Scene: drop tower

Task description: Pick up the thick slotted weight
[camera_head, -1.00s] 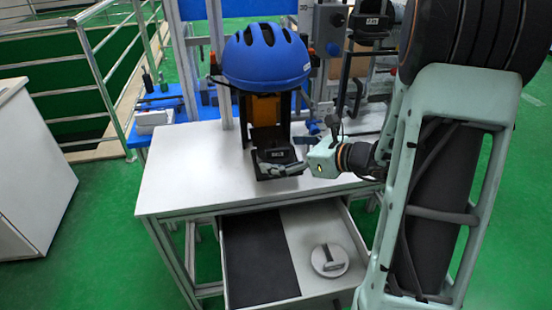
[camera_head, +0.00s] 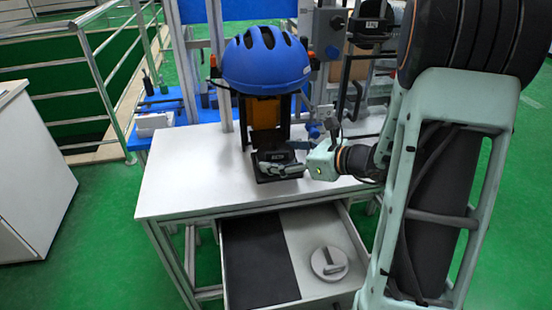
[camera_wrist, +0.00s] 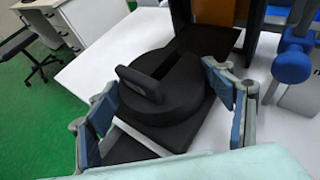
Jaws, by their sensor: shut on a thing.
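The thick slotted weight (camera_wrist: 165,105) is a black disc with a slot and an upright tab. It sits on the black base of the helmet stand, below the blue helmet (camera_head: 266,58). In the head view the weight (camera_head: 276,157) is small and partly covered by my fingers. In the head view my gripper (camera_head: 284,170) reaches in from the right. I see no clear gap under the weight.
A white table (camera_head: 195,175) carries the stand, with free room at its left. Below it is an open drawer (camera_head: 305,225) with a grey slotted disc (camera_head: 330,262). Stand uprights and a blue knob (camera_wrist: 292,65) are close behind and right of my gripper.

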